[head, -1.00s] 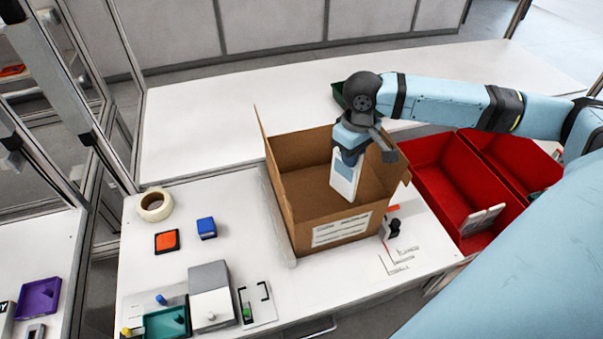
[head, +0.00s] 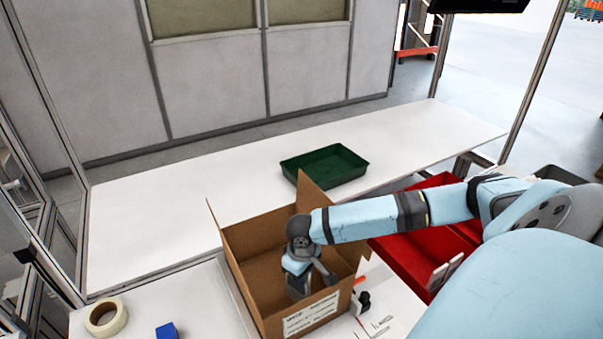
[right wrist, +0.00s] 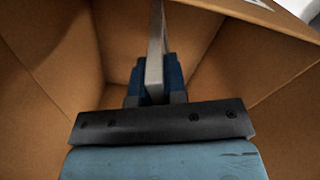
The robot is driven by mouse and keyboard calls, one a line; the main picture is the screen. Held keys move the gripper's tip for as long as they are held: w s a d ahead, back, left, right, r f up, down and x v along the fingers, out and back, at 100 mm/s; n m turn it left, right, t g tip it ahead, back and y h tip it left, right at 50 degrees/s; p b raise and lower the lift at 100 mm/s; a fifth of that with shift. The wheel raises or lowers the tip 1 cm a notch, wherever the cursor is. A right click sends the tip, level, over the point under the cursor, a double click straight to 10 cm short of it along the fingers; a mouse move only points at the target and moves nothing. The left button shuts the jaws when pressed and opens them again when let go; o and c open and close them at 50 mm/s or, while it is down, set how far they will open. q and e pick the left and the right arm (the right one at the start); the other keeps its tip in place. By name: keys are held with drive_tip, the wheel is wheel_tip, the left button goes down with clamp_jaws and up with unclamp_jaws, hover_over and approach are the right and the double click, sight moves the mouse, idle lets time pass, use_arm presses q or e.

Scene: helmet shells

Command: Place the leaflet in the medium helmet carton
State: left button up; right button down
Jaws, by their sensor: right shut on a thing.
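The open brown helmet carton (head: 260,238) stands on the white bench with its flaps up and a white label on its front wall. My right gripper (head: 298,287) reaches down inside the carton, below its rim. In the right wrist view the gripper (right wrist: 153,88) is shut on the leaflet (right wrist: 155,50), a thin grey-white piece seen edge-on between the blue fingers. Brown carton walls surround it there. The leaflet's lower end is hidden, so I cannot tell whether it touches the carton floor. My left gripper is not in view.
A green tray (head: 325,167) lies on the long white table (head: 150,235) behind. Red bins (head: 402,258) stand right of the carton, under my right arm, with pale pieces (head: 446,271) at one edge. A tape roll (head: 105,317) and blue block (head: 166,330) lie front left.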

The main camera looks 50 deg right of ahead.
sight(298, 285)
wheel_tip(298, 285, down, 5)
drive_tip(key=shift+r, duration=0.1)
drive_tip(key=c, duration=1.3)
unclamp_jaws()
drive_tip(key=shift+o, duration=0.7)
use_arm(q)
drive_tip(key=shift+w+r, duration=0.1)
use_arm(e)
drive_tip(key=shift+r, duration=0.1)
